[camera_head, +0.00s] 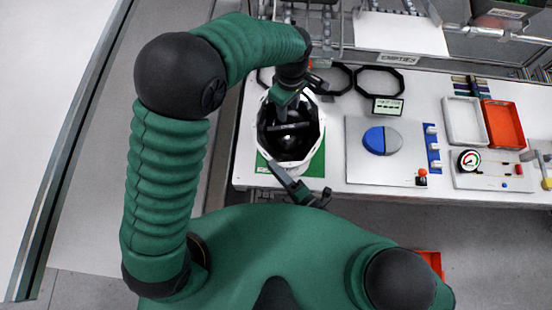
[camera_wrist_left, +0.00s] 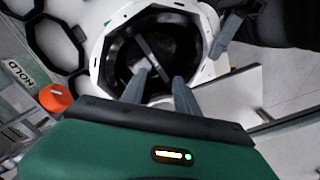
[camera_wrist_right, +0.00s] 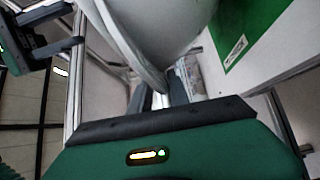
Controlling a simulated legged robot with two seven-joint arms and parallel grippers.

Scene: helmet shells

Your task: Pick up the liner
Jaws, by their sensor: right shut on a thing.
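The black liner (camera_head: 290,146) sits inside a white helmet shell (camera_head: 314,150) on the table, with a dark bar across its opening. In the left wrist view, the liner (camera_wrist_left: 127,52) lies below the spread fingers of my left gripper (camera_wrist_left: 162,80), with the bar running between them. In the head view, my left gripper (camera_head: 284,100) is over the shell opening and open. My right gripper (camera_head: 277,168) is at the shell's front rim. In the right wrist view, my right gripper (camera_wrist_right: 160,92) is shut on the white shell (camera_wrist_right: 155,30); its fingertips are partly hidden.
Black octagonal rings (camera_head: 380,81) lie behind the shell. A green mat (camera_head: 313,165) is under it. To the right are a grey plate with a blue and grey disc (camera_head: 382,140), white and red trays (camera_head: 503,125), and a gauge panel (camera_head: 469,160). A rack stands at the back.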

